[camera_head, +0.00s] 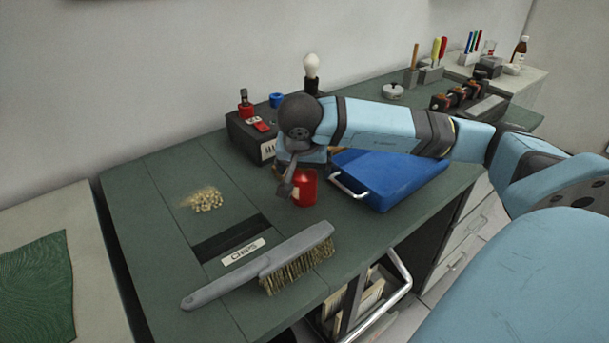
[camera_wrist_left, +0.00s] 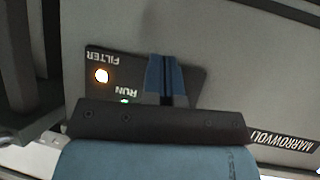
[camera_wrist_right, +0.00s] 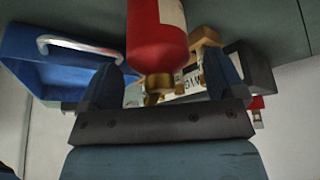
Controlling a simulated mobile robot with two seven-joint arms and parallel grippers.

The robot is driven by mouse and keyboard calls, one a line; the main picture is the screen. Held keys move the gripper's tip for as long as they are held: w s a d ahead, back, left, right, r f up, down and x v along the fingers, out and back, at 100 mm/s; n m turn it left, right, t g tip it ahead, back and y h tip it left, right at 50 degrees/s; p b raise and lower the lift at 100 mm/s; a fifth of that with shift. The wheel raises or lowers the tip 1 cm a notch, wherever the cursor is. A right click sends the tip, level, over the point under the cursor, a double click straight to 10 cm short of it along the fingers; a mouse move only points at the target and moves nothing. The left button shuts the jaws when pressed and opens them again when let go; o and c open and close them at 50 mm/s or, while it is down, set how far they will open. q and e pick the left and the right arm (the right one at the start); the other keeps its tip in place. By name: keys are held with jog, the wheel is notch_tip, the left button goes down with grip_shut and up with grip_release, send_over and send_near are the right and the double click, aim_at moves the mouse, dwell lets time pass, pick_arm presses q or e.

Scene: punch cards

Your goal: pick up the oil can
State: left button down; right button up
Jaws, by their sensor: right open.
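The oil can is a red can (camera_head: 305,188) with a pale label, standing on the green bench just left of the blue case. In the right wrist view the red can (camera_wrist_right: 157,38) shows large, with its brass-coloured neck between my open fingers. My right gripper (camera_wrist_right: 162,85) is open; there is a gap on each side of the neck. In the head view my right gripper (camera_head: 287,183) is at the can's left side and partly covers it. My left gripper (camera_wrist_left: 165,85) shows only in its wrist view, its fingers together and nothing visible between them.
A blue case (camera_head: 395,178) with a metal handle stands close right of the can. A brush (camera_head: 285,258) lies in front, by a slot labelled CHIPS (camera_head: 243,252). A black box (camera_head: 250,135) is behind.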

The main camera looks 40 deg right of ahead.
jog(key=c, duration=1)
jog(key=shift+c, duration=0.6)
jog(key=shift+r, duration=0.15)
